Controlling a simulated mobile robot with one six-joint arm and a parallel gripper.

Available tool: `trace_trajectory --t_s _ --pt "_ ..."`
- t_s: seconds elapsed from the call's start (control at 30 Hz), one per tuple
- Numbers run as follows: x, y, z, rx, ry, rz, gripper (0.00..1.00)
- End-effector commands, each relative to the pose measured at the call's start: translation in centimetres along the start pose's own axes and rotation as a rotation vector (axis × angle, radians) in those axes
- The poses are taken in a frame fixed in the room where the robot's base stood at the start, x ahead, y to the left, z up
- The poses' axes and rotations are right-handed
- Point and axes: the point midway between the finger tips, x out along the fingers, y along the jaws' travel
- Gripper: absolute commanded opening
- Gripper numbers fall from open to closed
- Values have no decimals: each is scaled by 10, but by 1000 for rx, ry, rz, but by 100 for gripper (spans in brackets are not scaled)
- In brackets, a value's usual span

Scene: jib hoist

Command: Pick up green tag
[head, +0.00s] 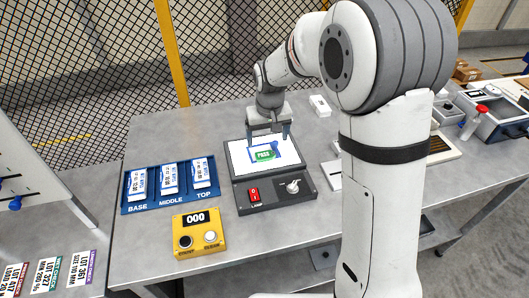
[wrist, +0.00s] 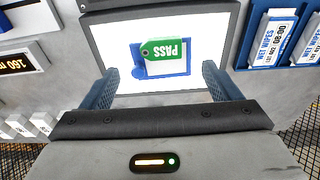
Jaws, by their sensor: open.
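The green tag (wrist: 163,50), marked PASS, lies on a blue-and-white item (wrist: 183,66) on the bright white panel of a dark-framed device. In the head view the green tag (head: 264,154) shows below my gripper, on the lit panel (head: 290,158). My gripper (head: 268,138) is open and empty above the panel. In the wrist view its two blue fingers (wrist: 160,85) stand wide apart, one on each side, short of the tag. I cannot tell the exact height of the fingertips above the panel.
A blue tray (head: 129,198) with white packets in BASE, MIDDLE and TOP slots sits left of the device. A yellow counter box (head: 199,232) reading 000 stands in front. The device front has a red switch (head: 254,194) and a knob (head: 293,187). Mesh fencing runs behind.

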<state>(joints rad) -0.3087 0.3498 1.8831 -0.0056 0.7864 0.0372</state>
Motion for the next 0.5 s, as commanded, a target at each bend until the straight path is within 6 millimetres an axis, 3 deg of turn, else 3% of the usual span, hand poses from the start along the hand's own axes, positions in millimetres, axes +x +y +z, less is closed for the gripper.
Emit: trace_trajectory --t_s 0.5 --pt "60 -2 -4 -3 -6 0 84"
